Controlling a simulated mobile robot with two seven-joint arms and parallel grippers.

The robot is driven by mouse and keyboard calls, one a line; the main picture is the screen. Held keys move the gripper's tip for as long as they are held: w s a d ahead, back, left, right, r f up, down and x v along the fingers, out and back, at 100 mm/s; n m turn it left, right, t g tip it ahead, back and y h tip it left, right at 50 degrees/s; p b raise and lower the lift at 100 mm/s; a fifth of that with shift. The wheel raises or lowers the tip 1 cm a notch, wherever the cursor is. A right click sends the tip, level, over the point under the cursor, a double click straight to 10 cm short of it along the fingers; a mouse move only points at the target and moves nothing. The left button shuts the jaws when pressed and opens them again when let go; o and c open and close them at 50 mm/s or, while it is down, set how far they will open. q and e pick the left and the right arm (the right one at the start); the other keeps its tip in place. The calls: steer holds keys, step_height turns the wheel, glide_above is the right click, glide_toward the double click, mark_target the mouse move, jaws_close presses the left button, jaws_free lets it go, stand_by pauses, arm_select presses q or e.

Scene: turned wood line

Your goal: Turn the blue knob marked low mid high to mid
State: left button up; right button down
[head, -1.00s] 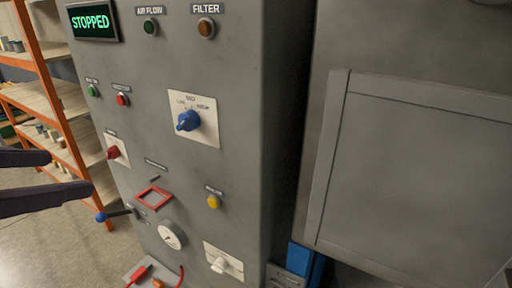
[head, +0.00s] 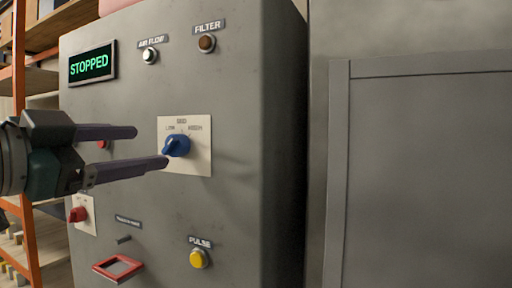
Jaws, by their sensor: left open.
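The blue knob (head: 177,146) sits on a cream plate (head: 199,161) on the grey cabinet front in the head view. The plate carries LOW at the left, a mark that seems to read MID at the top and HIGH at the right. The knob's pointer end appears turned to the left, toward the LOW side. My left gripper (head: 151,147) comes in from the left, open, its two dark fingers apart. The lower fingertip overlaps the knob's left edge in the picture; I cannot tell whether it touches. My right gripper is not in view.
A green STOPPED display (head: 92,64) is at upper left. The AIR FLOW lamp (head: 150,56) and FILTER lamp (head: 206,43) are above the knob. A red knob (head: 78,214), a red frame (head: 118,267) and the yellow PULSE button (head: 198,259) are lower. Orange shelving (head: 18,100) stands left.

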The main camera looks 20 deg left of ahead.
mark_target(168, 145)
arm_select(q)
steer(key=w, duration=0.6)
steer(key=shift+d+p, duration=0.25)
steer(key=shift+p, duration=0.05)
jaws_close()
